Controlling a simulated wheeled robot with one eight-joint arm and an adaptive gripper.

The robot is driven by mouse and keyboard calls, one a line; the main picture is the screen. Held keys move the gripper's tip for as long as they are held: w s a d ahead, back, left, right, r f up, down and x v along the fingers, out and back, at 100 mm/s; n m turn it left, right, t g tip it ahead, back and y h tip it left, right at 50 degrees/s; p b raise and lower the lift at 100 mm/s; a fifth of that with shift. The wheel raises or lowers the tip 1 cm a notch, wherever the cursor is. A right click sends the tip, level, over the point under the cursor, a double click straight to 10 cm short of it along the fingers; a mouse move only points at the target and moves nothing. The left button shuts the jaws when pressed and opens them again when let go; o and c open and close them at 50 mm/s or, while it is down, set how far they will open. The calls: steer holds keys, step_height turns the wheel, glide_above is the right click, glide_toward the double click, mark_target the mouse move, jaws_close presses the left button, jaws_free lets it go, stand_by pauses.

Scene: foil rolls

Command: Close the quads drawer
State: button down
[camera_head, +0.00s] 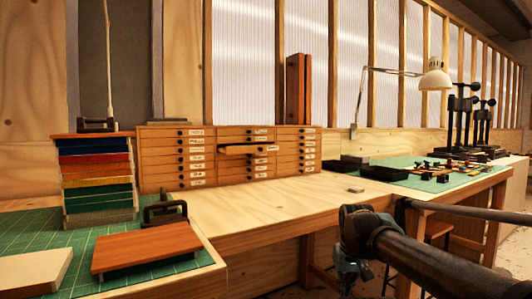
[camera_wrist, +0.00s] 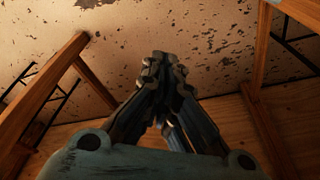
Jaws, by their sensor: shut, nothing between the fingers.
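A wooden cabinet with several small labelled drawers (camera_head: 231,176) stands at the back of the bench. One drawer (camera_head: 247,149) in its middle column is pulled out; its label is too small to read. The other drawers look shut. My gripper (camera_head: 350,281) hangs low in front of the bench, well apart from the cabinet and partly hidden by my arm. In the wrist view my gripper (camera_wrist: 172,58) is shut with its fingers together and nothing held. It points at a speckled surface, with the cabinet out of that view.
The wooden bench top (camera_head: 290,208) in front of the cabinet is mostly clear. A stack of coloured trays (camera_head: 96,175) and a reddish board (camera_head: 145,246) lie at left. Black trays (camera_head: 385,173), tools and a lamp (camera_head: 434,78) stand at right. Wooden legs (camera_wrist: 50,85) flank my gripper.

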steer(key=w+a+r, duration=0.3)
steer(key=w+r, duration=0.2)
steer(key=r, duration=0.1)
steer(key=w+a+r+t+y, duration=0.1)
steer(key=w+a+r, duration=0.3)
steer(key=w+r, duration=0.2)
steer(key=w+a+r+y, duration=0.1)
steer(key=w+a+r, duration=0.3)
steer(key=w+r, duration=0.2)
steer(key=shift+w+r+t, duration=0.2)
steer(key=shift+r+t, duration=0.1)
steer(key=shift+r, duration=0.85)
steer(key=w+a+r+m+t+y, duration=0.2)
steer(key=w+a+r+y, duration=0.3)
steer(key=w+a+r, duration=0.3)
steer(key=w+r+m+t+y, duration=0.1)
steer(key=w+r+m+t, duration=0.35)
steer(key=w, duration=0.35)
steer(key=w+r+m+t+y, duration=0.1)
steer(key=w+r+m+t, duration=0.35)
steer(key=w, duration=0.35)
steer(key=f+x, duration=0.1)
steer(key=x, duration=1.2)
steer(key=shift+f+m+g, duration=0.15)
steer(key=shift+m+g, duration=0.15)
steer(key=shift+g, duration=0.1)
steer(key=shift+w+a, duration=0.1)
steer(key=shift+w, duration=0.05)
